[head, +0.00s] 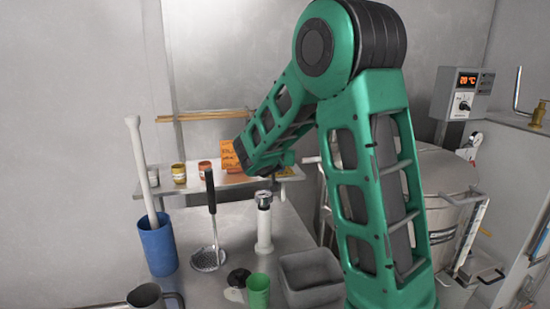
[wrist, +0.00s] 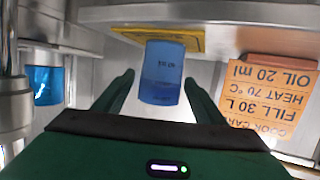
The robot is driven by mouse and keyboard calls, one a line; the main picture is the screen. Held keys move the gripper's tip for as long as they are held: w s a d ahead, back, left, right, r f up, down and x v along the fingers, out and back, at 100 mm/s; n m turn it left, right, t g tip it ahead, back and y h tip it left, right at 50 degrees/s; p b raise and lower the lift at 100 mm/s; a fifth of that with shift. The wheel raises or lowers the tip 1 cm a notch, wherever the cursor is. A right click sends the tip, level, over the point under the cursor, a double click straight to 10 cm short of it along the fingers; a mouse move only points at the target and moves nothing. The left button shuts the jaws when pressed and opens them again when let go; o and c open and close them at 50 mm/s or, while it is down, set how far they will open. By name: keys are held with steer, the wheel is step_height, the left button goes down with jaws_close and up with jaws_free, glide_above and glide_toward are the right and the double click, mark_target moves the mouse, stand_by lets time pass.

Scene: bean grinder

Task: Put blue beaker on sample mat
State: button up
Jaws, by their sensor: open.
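The blue beaker (wrist: 162,73) is a small translucent blue cup with volume marks, in the middle of the wrist view. My gripper (wrist: 158,83) is open, with one dark green finger on each side of the beaker and a gap visible on the left. I cannot tell how deep the beaker sits between the fingers. A yellow, dark-edged flat piece (wrist: 190,39) shows just behind the beaker's top edge in the picture; it may be the sample mat. In the head view my arm hides the gripper and the beaker.
An orange instruction card (wrist: 268,95) stands close to the right of the gripper in the wrist view, upside down. The wall shelf (head: 180,188) holds a yellow cup (head: 179,173) and an orange-red cup (head: 205,170). A blue object (wrist: 43,85) and metal posts are at left in the wrist view.

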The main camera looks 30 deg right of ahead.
steer(key=v, duration=1.2)
steer(key=shift+r, duration=0.1)
